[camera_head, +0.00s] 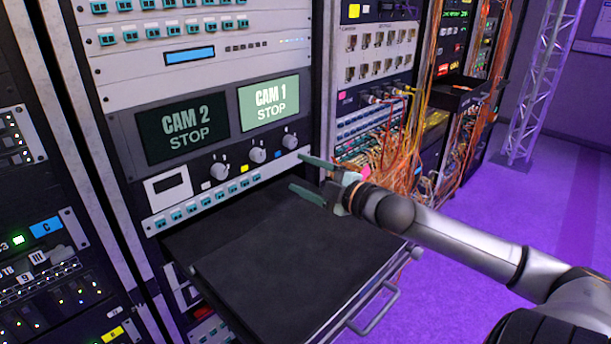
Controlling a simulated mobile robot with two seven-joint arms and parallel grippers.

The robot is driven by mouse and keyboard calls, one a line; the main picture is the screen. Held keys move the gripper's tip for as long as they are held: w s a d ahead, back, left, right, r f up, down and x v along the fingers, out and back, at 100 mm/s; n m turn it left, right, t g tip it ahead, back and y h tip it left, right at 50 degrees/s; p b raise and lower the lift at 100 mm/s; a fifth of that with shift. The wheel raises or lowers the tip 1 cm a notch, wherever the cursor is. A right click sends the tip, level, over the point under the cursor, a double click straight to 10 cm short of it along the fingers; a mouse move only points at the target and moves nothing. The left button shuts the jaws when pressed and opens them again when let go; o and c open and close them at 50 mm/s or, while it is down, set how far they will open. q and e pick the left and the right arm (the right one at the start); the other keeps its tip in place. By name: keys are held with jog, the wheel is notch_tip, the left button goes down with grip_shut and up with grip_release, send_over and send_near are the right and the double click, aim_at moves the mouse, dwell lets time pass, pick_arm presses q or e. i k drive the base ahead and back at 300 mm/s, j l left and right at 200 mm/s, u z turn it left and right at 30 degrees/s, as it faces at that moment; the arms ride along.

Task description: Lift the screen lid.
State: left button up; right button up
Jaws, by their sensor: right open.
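A dark flat panel (278,262), which looks like the screen lid lying shut, covers a drawer pulled out from the rack. A metal handle (378,312) sits on the drawer's front edge. My right gripper (297,172) is open and empty. It is above the back right part of the panel, close to the rack face, with its two green-grey fingers pointing left. It appears apart from the panel. My left gripper is not in view.
Above the drawer are two displays, CAM 2 STOP (182,129) and CAM 1 STOP (269,104), with several knobs (257,154) below. Orange cables (405,150) hang from the rack on the right. A truss (538,85) stands at the far right. Purple floor (470,290) is open at right.

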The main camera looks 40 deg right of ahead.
aim_at(293, 277)
jog(key=k+l, duration=0.1)
jog(key=k, duration=0.9)
